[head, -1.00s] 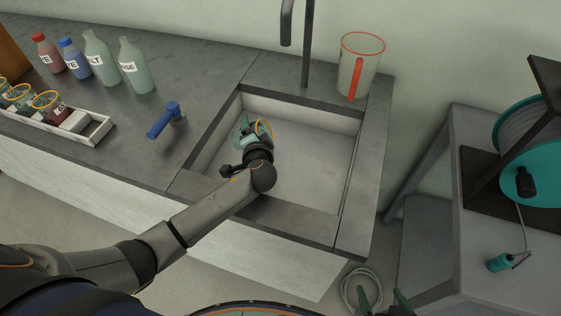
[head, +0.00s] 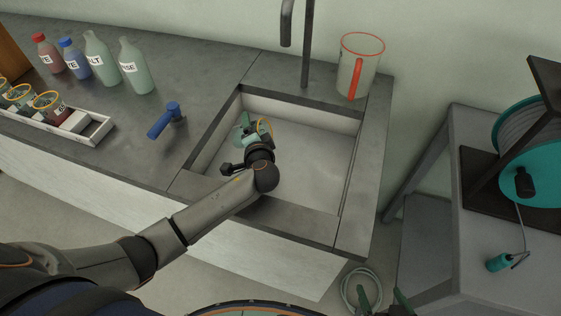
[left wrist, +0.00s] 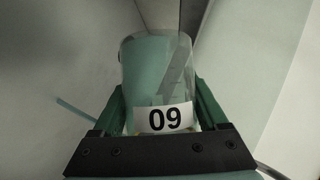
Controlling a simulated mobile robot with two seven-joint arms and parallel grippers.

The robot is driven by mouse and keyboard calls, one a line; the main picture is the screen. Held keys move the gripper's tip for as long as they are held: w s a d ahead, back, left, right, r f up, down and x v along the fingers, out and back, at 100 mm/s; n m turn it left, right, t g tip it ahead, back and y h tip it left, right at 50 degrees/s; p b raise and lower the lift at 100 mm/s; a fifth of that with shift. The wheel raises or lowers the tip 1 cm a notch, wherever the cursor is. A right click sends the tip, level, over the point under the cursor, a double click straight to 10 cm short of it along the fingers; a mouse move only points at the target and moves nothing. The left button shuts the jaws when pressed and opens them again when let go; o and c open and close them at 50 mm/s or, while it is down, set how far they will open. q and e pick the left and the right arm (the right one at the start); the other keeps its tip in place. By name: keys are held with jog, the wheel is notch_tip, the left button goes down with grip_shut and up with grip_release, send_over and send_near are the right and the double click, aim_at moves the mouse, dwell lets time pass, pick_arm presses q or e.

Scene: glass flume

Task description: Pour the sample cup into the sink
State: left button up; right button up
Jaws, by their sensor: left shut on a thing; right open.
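The sample cup (left wrist: 148,85) is clear, with a white label reading 09. In the left wrist view it sits between the green fingers of my left gripper (left wrist: 160,112), which is shut on it. The rim looks steeply tilted, and my wrist partly hides the cup. I cannot tell how much liquid is in it. My right gripper (head: 384,300) is open and empty at the bottom edge, away from the sink.
A tap (head: 306,50) and a red-rimmed jug (head: 352,75) stand behind the sink. Several bottles (head: 98,62) and a white rack (head: 98,130) with cups are farther left. A hose reel (head: 525,130) stands right.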

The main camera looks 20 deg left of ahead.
pick_arm(q)
jog(key=shift+r+m+y, duration=0.6)
jog(key=shift+r, duration=0.05)
dwell(1.3)
jog(key=shift+w+d+r+m+t+y, duration=0.1)
jog(key=shift+d+r+m+t+y, duration=0.25)
jog(key=shift+d+r+m, duration=0.35)
dwell(0.8)
jog(key=shift+d+r+y+p, duration=0.1)
jog(key=shift+r+y+p, duration=0.15)
jog(key=shift+r+p, duration=0.15)
dwell(0.4)
